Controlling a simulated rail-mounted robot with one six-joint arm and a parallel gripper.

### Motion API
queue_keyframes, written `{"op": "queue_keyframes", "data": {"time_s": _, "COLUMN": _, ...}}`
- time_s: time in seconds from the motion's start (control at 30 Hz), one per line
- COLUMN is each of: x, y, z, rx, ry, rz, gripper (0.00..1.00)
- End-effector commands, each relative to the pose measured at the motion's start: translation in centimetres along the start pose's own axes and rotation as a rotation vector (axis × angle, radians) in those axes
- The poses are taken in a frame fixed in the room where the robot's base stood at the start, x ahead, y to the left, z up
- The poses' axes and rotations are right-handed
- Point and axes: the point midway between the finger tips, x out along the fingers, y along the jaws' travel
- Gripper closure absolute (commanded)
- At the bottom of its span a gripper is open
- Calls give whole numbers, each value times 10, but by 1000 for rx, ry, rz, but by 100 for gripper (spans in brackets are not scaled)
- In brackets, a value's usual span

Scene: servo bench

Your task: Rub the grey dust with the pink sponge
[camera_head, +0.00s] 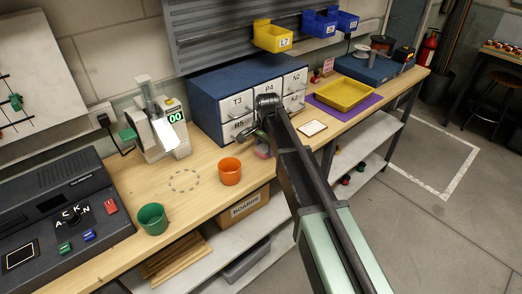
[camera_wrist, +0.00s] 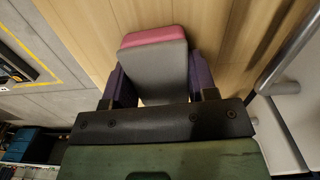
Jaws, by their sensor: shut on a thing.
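The pink sponge (camera_wrist: 152,36) is in the wrist view, with a grey block-shaped part nearer the camera. My gripper (camera_wrist: 158,78) is shut on it, with dark purple fingers on both sides of the grey part. In the head view the sponge (camera_head: 262,152) is a small pink patch, mostly hidden by my arm, in front of the drawer cabinet. I cannot tell whether it touches the bench. A ring of grey dashes (camera_head: 171,184) lies on the wooden bench to its left. I cannot make out grey dust clearly.
An orange cup (camera_head: 230,172) stands between the ring and my gripper. A green cup (camera_head: 152,219) stands at the front left. The drawer cabinet (camera_head: 215,88) is behind, a dispenser-like device (camera_head: 160,120) behind the ring. A white square (camera_head: 312,128) and yellow tray (camera_head: 345,94) lie right.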

Motion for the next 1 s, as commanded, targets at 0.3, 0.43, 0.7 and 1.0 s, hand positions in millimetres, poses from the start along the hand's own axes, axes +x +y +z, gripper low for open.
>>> {"op": "queue_keyframes", "data": {"time_s": 0.3, "x": 0, "y": 0, "z": -14, "rx": 0, "ry": 0, "rz": 0, "gripper": 70}}
{"op": "queue_keyframes", "data": {"time_s": 0.43, "x": 0, "y": 1, "z": -29, "rx": 1, "ry": 0, "rz": 0, "gripper": 70}}
{"op": "queue_keyframes", "data": {"time_s": 0.7, "x": 0, "y": 2, "z": -37, "rx": -1, "ry": -1, "rz": 0, "gripper": 70}}
{"op": "queue_keyframes", "data": {"time_s": 1.0, "x": 1, "y": 4, "z": -67, "rx": 0, "ry": 0, "rz": 0, "gripper": 70}}
